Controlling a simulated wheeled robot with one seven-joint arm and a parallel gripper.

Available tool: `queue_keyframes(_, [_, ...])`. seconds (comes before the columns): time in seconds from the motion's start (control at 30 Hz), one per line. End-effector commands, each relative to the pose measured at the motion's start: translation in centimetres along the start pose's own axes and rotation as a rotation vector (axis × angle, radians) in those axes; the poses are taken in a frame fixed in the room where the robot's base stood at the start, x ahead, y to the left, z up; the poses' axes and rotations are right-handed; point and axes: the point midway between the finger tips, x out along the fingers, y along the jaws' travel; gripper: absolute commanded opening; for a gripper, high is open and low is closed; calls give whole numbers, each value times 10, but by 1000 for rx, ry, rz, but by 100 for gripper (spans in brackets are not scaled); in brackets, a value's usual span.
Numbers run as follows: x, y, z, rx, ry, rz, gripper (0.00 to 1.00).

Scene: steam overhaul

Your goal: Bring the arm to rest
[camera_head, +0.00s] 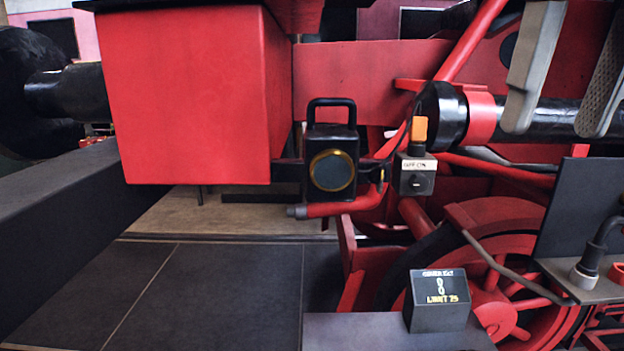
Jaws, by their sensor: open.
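My gripper (555,130) hangs into the upper right of the head view. Its two pale grey fingers point down and stand well apart, with a textured pad showing on the right one. I see nothing held between them. A dark pipe with a red collar runs behind the fingers. I cannot tell how far the fingers are from it. The rest of my arm is out of view above.
A black lamp (331,170) hangs beside the red buffer beam (190,95). Right of it is a grey switch box (417,178) with an orange top. A small display block (438,302) stands on a grey ledge. A dark panel (585,210) is at right. Floor (210,290) at lower left is clear.

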Motion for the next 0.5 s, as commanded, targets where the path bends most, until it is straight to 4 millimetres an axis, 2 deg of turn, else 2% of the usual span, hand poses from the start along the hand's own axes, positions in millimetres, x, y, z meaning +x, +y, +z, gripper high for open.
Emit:
queue_keyframes(0.27, [0, 11, 12, 105, -46, 47, 52])
queue_keyframes(0.5, [-4, 30, 39, 269, -168, 130, 52])
